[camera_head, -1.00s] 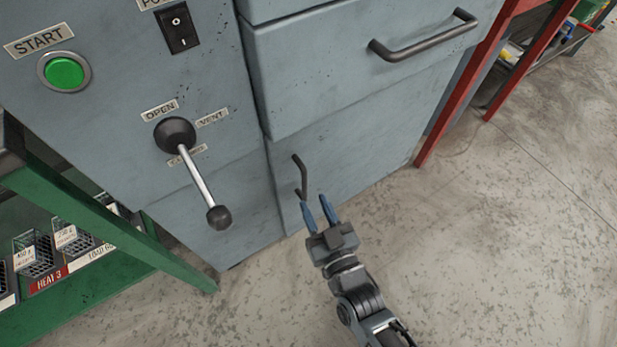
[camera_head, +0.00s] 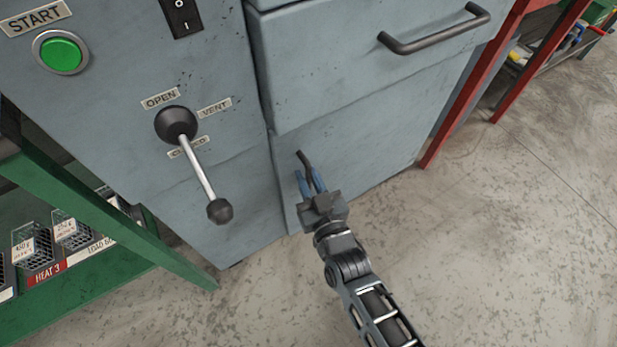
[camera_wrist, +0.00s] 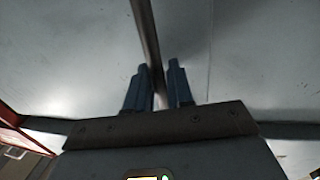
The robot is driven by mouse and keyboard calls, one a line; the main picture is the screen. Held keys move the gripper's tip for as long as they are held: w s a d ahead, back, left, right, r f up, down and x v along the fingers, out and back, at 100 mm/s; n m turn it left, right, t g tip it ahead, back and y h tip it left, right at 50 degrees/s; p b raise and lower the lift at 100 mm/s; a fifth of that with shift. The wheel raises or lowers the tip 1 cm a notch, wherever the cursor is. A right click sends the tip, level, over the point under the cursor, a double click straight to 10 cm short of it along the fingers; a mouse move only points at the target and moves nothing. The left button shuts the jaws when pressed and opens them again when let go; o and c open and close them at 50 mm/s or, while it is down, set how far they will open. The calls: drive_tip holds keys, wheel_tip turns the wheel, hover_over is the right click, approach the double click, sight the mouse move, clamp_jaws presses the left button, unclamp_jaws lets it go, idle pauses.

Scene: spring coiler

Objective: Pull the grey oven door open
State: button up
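The grey oven door (camera_head: 375,145) is the lower front panel of the machine, and it looks shut. Its dark upright bar handle (camera_head: 304,160) is near the panel's left edge; the gripper hides its lower part. My gripper (camera_head: 307,177) is at that handle, with its two blue fingers pointing toward the door. In the wrist view the handle (camera_wrist: 145,35) runs down between the two fingers (camera_wrist: 160,78). The fingers are apart, with a narrow gap visible beside the bar, and do not look closed on it.
Above the door is a grey front with a horizontal bar handle (camera_head: 435,38). To the left, a black-knobbed lever (camera_head: 198,170) sticks out from the control panel. A green rack (camera_head: 110,215) stands at left and a red frame (camera_head: 470,95) at right. Floor in front is clear.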

clamp_jaws()
drive_tip(key=shift+s, duration=0.1)
